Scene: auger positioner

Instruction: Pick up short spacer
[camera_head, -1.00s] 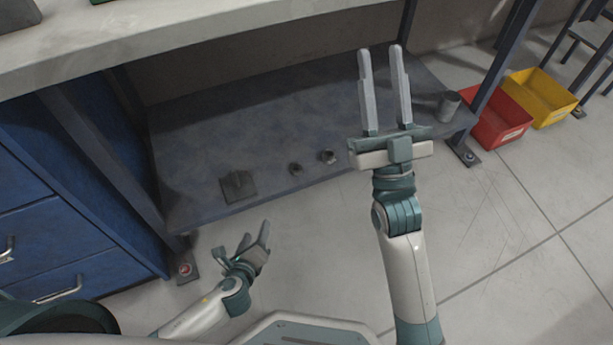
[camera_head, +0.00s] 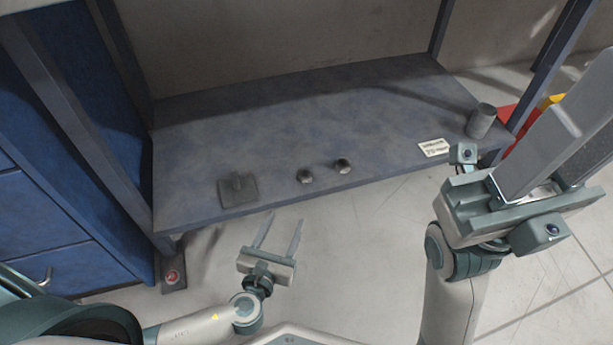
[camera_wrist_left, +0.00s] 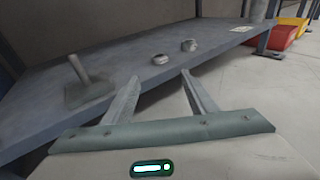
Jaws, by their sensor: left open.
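Two small grey round parts lie close together near the front edge of the shelf: a left one (camera_head: 305,176) and a right one (camera_head: 343,165). I cannot tell which of them is the short spacer. They also show in the left wrist view, the left one (camera_wrist_left: 160,60) and the right one (camera_wrist_left: 190,45). My left gripper (camera_head: 284,217) is open and empty, in front of and below the shelf edge, pointing toward the shelf. Its fingers (camera_wrist_left: 160,78) are apart in the wrist view. My right gripper (camera_head: 590,115) is large at the right; its fingertips run out of frame.
A flat plate with an upright post (camera_head: 238,188) sits at the shelf's front left. A taller grey cylinder (camera_head: 481,120) and a white label (camera_head: 433,147) are at its right. The shelf (camera_head: 270,130) is otherwise clear. Table legs and blue drawers (camera_head: 40,220) flank it.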

